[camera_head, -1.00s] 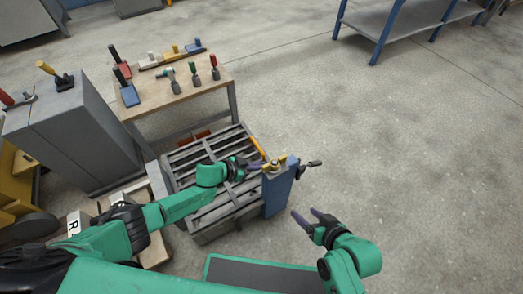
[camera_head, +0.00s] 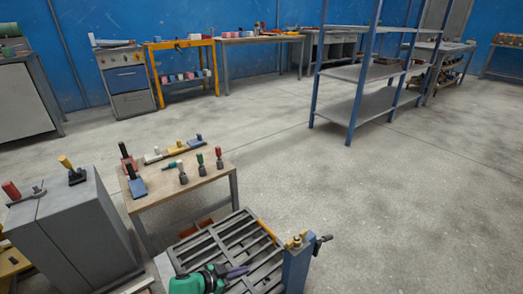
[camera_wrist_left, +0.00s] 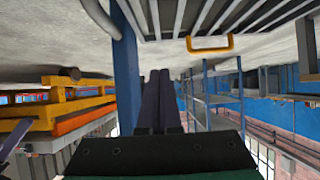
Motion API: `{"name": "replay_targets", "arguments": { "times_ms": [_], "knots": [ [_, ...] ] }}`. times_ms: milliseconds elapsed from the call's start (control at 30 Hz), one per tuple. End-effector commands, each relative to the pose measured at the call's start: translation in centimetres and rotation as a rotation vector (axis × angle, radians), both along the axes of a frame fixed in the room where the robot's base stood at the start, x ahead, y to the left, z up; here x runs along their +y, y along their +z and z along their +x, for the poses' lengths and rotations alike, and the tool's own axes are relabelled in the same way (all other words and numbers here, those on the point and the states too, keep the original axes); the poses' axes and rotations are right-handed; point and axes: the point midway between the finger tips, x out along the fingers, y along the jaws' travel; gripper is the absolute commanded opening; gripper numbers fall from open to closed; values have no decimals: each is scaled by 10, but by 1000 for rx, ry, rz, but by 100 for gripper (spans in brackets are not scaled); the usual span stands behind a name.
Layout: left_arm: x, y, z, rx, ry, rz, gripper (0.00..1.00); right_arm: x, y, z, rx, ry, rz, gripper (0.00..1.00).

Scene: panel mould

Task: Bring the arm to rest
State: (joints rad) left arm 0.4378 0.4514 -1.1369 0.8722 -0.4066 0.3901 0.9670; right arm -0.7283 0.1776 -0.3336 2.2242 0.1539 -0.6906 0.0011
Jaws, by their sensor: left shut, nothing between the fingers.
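My left gripper (camera_head: 238,271) is at the bottom of the head view, over the slatted grey rack (camera_head: 222,241). Its dark purple fingers also show in the left wrist view (camera_wrist_left: 160,92), closed together with nothing between them. The blue post (camera_head: 296,268) with brass-coloured parts on top stands to the right of the gripper, apart from it in the head view. My right gripper does not show in the head view.
A wooden-topped table (camera_head: 190,185) with several hand tools stands behind the rack. A grey cabinet (camera_head: 75,235) is at the left. A blue-framed shelf (camera_head: 365,108) stands at the back. The floor at the right is clear.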

Motion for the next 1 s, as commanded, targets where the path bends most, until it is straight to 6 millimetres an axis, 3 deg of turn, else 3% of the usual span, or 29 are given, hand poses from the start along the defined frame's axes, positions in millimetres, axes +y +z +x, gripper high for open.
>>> {"name": "replay_targets", "arguments": {
  "times_ms": [200, 533, 767, 1000],
  "knots": [
    [-34, 3, -22, -3, 52, -70, 0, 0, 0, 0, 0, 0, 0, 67],
    [-68, 20, -64, 38, 221, -161, 0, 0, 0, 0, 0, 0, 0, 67],
    [-56, 36, -99, 127, 373, -174, 0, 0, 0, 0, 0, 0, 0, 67],
    [-20, 50, -138, 238, 481, -138, 0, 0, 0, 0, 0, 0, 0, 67]
  ]
}}
